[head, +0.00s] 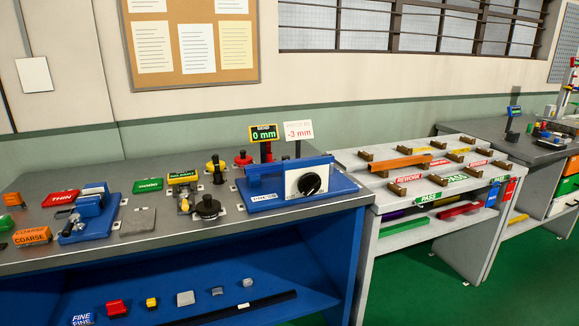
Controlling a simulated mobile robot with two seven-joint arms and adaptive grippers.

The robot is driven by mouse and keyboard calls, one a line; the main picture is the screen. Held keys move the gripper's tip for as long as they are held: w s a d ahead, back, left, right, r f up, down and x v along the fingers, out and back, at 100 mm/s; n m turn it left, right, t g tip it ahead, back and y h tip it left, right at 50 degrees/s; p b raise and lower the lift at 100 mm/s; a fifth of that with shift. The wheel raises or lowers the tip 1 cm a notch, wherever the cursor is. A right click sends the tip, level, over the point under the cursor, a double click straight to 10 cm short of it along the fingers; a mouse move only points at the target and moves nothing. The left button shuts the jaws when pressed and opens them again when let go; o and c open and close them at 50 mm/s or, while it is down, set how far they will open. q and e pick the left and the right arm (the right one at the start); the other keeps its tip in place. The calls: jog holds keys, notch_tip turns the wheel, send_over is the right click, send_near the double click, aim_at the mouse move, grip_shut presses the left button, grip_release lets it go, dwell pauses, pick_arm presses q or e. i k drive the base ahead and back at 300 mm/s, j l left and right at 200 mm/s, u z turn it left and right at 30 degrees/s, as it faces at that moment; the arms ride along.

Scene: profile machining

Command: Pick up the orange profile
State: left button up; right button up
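The orange profile (399,163) is a long narrow bar. It lies on top of the white table (349,160) right of the centre, with its ends at small brown supports (376,171). Neither of my grippers is in the head view, so their state and their distance from the profile cannot be seen.
A dark-topped blue workbench (150,262) stands at the left, holding a blue fixture (330,185), a small blue vise (88,215) and coloured blocks. The white table carries REWORK and PASS labels, with a red profile (460,210) on its lower shelf. Green floor (425,285) shows in front.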

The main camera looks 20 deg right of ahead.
aim_at(385, 165)
jog(key=z, duration=1.35)
jog(key=u, duration=1.9)
jog(key=z, duration=1.9)
